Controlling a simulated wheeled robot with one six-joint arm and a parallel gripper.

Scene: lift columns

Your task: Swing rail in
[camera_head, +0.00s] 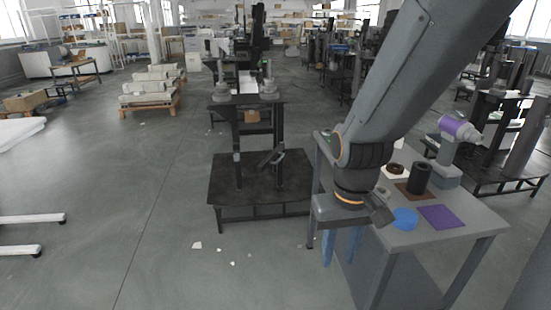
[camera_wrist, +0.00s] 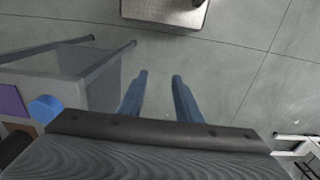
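My gripper (camera_head: 342,250) hangs in front of the left side of a grey table (camera_head: 470,231) in the head view. Its two blue fingers point down. In the wrist view my gripper (camera_wrist: 160,82) has its fingers well apart with bare floor showing between them, so it is open and empty. I cannot pick out with certainty which part is the rail. A dark two-post stand (camera_head: 238,137) rises from a low black platform (camera_head: 232,193) left of my gripper, apart from it.
The table bears a blue disc (camera_head: 405,218), a purple square (camera_head: 441,216), a black cylinder (camera_head: 419,178) and a purple-white device (camera_head: 459,128). A flat plate (camera_wrist: 165,12) shows at the wrist view's top. White bars (camera_head: 30,219) lie at the left. The floor between is mostly clear.

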